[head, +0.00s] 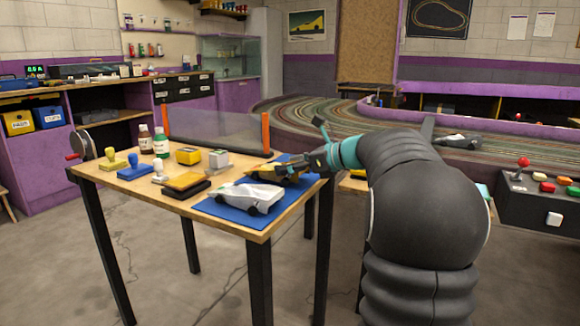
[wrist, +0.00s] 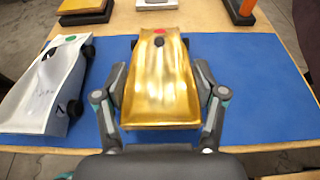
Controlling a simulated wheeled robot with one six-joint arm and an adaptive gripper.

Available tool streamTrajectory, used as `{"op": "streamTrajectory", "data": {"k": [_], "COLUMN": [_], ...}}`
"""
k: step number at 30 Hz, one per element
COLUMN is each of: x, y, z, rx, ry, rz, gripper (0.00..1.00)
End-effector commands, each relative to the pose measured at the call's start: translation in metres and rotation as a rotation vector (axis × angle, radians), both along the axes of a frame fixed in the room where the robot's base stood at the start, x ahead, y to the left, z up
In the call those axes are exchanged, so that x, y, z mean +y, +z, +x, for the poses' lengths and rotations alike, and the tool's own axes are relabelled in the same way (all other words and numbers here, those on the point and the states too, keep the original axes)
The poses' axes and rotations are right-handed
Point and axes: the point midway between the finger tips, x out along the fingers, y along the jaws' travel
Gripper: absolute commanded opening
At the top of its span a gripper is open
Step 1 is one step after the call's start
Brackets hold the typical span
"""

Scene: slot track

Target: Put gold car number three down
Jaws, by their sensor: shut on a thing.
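The gold car (wrist: 160,85) lies between the two fingers of my gripper (wrist: 160,90) in the wrist view, over the blue mat (wrist: 255,80). The fingers press on both its sides. It has a red spot and a dark opening near its far end; no number is readable. In the head view my gripper (head: 308,163) is at the right part of the mat, and the gold car (head: 286,172) is partly hidden behind it. I cannot tell whether the car touches the mat. A white car (wrist: 45,85) sits on the mat to its left.
The wooden table (head: 120,183) also holds stamps, bottles, a yellow box (head: 188,155), and gold and black pads (head: 187,181). A clear screen with orange posts (head: 265,133) stands along the back edge. Bare mat shows right of the gold car in the wrist view.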

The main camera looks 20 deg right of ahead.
Motion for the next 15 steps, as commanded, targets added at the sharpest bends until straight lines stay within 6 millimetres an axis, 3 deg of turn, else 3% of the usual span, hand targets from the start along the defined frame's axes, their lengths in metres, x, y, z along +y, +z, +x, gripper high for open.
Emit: {"op": "streamTrajectory", "data": {"k": [5, 6, 8, 15], "x": [0.0001, 0.0000, -0.0001, 0.0001], "y": [-0.0031, -0.0031, -0.0029, -0.0028], "z": [0.0000, 0.0000, 0.0000, 0.0000], "rx": [0.000, 0.000, 0.000, 0.000], "ry": [0.000, 0.000, 0.000, 0.001], "rz": [0.000, 0.000, 0.000, 0.000], "gripper": [0.03, 0.77, 0.92, 0.95]}}
